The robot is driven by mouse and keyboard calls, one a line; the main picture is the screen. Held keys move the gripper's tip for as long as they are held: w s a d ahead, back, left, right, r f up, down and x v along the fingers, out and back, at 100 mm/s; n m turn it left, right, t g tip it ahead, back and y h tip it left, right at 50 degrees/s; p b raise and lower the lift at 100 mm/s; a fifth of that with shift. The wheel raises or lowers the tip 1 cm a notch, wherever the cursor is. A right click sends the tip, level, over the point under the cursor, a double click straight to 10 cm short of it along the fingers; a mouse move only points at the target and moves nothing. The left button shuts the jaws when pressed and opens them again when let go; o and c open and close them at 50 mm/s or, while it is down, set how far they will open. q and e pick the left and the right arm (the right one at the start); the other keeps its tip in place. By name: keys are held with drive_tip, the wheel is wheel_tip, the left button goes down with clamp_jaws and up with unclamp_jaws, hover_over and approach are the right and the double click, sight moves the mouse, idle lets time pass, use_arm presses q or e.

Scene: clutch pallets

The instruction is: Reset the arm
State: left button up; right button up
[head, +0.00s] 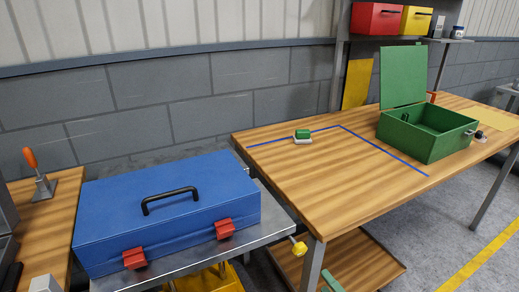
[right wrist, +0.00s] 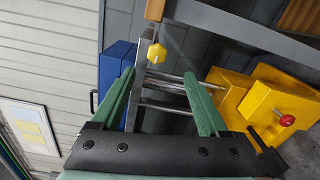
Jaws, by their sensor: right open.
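My right gripper (right wrist: 160,76) is open in the right wrist view. Its two green fingers stand apart with nothing between them. In the head view only a green piece of it (head: 331,281) shows at the bottom edge, in front of the lower wooden shelf. I do not make out my left gripper. A closed blue case (head: 165,205) with a black handle and red latches lies on a grey trolley in the head view. Part of the case (right wrist: 114,68) shows left of my fingers in the right wrist view.
A wooden workbench (head: 300,185) with blue lines holds an open green box (head: 425,135) and a small green-and-white object (head: 302,136). A yellow knob (head: 299,246) sticks out from the trolley.

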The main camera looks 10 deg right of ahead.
use_arm(q)
wheel_tip(320, 180, up, 7)
drive_tip(key=s+a+p, duration=0.1)
drive_tip(key=a+p, duration=0.1)
drive_tip(key=p, duration=0.6)
drive_tip(key=shift+s+a+y, duration=0.15)
drive_tip(key=shift+a+y, duration=0.1)
drive_tip(key=shift+y, duration=0.05)
use_arm(e)
drive_tip(key=s+a+f+m+g+h, duration=0.1)
drive_tip(key=s+f+m+g, duration=0.3)
drive_tip(key=s+m, duration=0.3)
drive_tip(key=s+a+f+m+g+h, duration=0.2)
drive_tip(key=s+f+m, duration=0.3)
drive_tip(key=m, duration=0.9)
drive_tip(key=shift+s+a+m+g, duration=0.15)
drive_tip(key=shift+s+m+g, duration=0.15)
drive_tip(key=shift+s+g, duration=0.6)
